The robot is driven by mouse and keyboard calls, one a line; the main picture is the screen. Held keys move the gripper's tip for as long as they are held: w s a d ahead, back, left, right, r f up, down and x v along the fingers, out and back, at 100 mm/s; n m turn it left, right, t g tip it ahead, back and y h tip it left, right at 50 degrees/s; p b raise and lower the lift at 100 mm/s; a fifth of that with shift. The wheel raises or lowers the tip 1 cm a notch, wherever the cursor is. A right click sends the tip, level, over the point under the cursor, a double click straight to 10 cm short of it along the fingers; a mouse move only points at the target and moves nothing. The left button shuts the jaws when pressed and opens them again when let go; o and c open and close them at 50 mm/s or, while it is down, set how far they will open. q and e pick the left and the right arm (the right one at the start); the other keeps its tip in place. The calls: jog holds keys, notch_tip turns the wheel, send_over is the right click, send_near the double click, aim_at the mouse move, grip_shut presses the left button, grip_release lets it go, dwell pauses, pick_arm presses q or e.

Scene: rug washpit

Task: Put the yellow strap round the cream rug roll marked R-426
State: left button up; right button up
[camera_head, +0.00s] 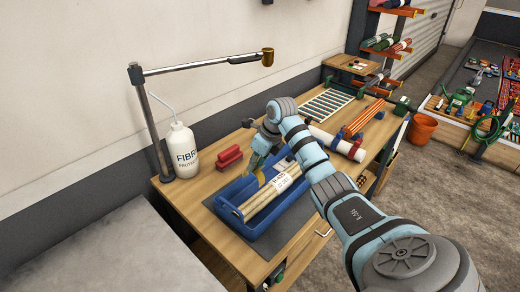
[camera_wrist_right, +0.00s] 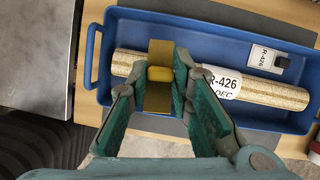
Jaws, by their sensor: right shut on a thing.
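The cream rug roll marked R-426 (camera_wrist_right: 275,92) lies lengthwise in a blue tray (camera_wrist_right: 225,35), its white label facing up. The roll (camera_head: 260,202) and tray (camera_head: 228,212) also show on the bench in the head view. My right gripper (camera_wrist_right: 160,78) is shut on the yellow strap (camera_wrist_right: 160,50), with a yellow block between the fingertips. The strap lies across the roll's line in the wrist view, left of the label. I cannot tell whether it touches the roll or hangs above it. In the head view my right gripper (camera_head: 260,158) is over the tray's back part. My left gripper is not in view.
Other rolls (camera_head: 335,143) lie to the right. An orange bucket (camera_head: 422,129) stands beyond the bench.

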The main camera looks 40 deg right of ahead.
jog(key=shift+m+h, duration=0.3)
jog(key=shift+m, duration=0.3)
jog(key=f+b, duration=0.3)
jog(key=f, duration=0.1)
jog(key=d+f+b, duration=0.1)
jog(key=f+b, duration=0.3)
jog(key=s+f+b, duration=0.1)
jog(key=f+b, duration=0.2)
jog(key=f, duration=0.2)
jog(key=shift+d, duration=0.4)
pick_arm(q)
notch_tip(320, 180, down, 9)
pick_arm(e)
jog(key=shift+r, duration=0.1)
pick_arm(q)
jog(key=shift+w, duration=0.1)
pick_arm(e)
jog(key=o, duration=1)
jog(key=v, duration=1.2)
jog(key=shift+s, duration=0.15)
